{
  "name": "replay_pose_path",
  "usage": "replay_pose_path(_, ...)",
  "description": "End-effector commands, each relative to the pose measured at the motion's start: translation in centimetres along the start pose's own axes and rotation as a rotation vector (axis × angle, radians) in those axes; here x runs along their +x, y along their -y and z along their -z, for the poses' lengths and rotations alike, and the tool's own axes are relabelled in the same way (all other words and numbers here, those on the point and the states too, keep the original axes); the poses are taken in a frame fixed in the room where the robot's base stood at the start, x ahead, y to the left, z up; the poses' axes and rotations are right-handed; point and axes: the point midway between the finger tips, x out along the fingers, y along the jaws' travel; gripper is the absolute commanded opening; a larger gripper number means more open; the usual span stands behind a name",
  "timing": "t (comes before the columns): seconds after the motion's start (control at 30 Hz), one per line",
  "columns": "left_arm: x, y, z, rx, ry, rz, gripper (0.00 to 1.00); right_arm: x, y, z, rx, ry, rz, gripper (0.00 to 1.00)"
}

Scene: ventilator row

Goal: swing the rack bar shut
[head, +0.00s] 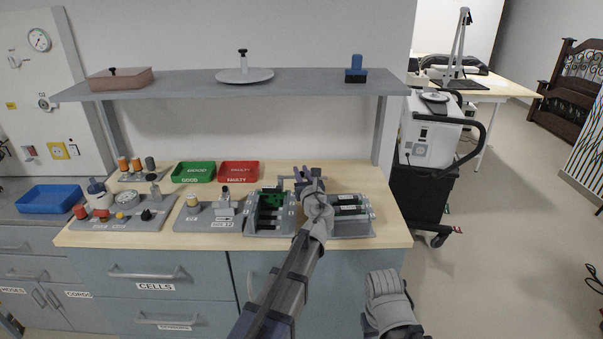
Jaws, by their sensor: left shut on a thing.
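Two grey racks stand side by side on the wooden bench: the left rack (250,222) has a green board and dark slots, and the right rack (366,220) has dark slots with some green. My left gripper (307,180) is at the back edge between the two racks, shut on a thin grey piece that looks like the rack bar (284,178). The bar stands above the back of the left rack. Most of it is hidden by the gripper, so its exact angle cannot be told. My left forearm covers the gap between the racks.
Grey fixtures (211,217) with small parts stand to the left. A shelf (310,83) hangs above the bench. A wheeled ventilator cart (424,192) stands right of the bench.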

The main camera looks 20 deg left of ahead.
Motion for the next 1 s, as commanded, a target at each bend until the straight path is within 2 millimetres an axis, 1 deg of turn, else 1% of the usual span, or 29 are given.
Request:
replay_pose_path(0.27, -0.2, -0.1, 0.0, 0.0, 0.0, 0.022, 0.0, 0.0, 0.0, 0.0, 0.0, 0.0, 0.0, 0.5)
replay_pose_path(0.47, -0.9, -0.6, 0.0, 0.0, 0.0, 0.115, 0.0, 0.0, 0.0, 0.0, 0.0, 0.0, 0.0, 0.5)
replay_pose_path(0.7, -2.1, -1.4, 0.0, 0.0, 0.0, 0.32, 0.0, 0.0, 0.0, 0.0, 0.0, 0.0, 0.0, 0.5)
replay_pose_path(1.0, -3.2, -2.6, 0.0, 0.0, 0.0, 0.603, 0.0, 0.0, 0.0, 0.0, 0.0, 0.0, 0.0, 0.5)
